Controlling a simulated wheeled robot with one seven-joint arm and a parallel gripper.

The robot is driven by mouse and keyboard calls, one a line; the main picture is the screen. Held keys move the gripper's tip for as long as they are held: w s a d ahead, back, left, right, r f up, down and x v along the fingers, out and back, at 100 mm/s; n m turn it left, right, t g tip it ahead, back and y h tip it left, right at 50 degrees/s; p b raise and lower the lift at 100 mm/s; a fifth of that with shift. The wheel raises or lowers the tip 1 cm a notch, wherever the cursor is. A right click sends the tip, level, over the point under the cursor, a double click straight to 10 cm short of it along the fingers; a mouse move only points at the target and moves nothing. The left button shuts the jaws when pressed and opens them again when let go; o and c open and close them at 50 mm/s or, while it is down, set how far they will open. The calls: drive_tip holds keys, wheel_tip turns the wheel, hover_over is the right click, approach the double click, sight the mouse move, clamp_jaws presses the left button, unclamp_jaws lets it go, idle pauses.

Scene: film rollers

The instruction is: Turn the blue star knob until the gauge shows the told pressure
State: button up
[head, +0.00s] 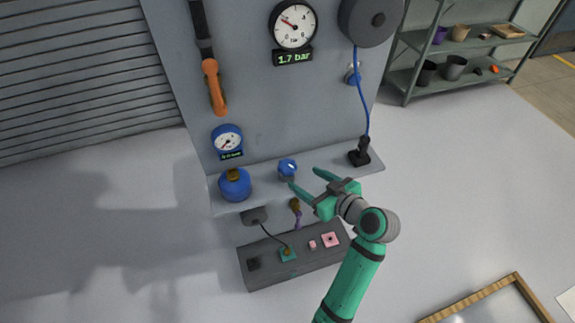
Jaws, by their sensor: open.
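A small blue knob (287,166), which looks like the star knob, stands on the grey ledge below the panel. Its lobes are too small to make out. My green gripper (303,177) is open and empty, just right of the knob. Its left fingertip is close to the knob's lower right side; I cannot tell whether they touch. A blue-rimmed gauge (227,138) with a small green readout, too small to read surely, is left of the knob. A larger black-rimmed gauge (293,25) sits higher on the panel, above a display (293,58) reading 1.7 bar.
A blue canister (235,184) stands on the ledge (325,157) left of the knob. A black handle (362,152) on a blue hose stands to the right. A grey box (293,258) with small parts lies below. An orange-handled tool (213,86) hangs upper left.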

sight(290, 168)
drive_tip(key=x, duration=0.7)
drive_tip(key=r+x, duration=0.1)
drive_tip(key=x, duration=0.2)
drive_tip(key=shift+w+a+f, duration=0.1)
drive_tip(key=shift+w+a, duration=0.2)
drive_tip(key=shift+w, duration=0.1)
drive_tip(key=c, duration=1.1)
drive_tip(key=shift+o, duration=0.2)
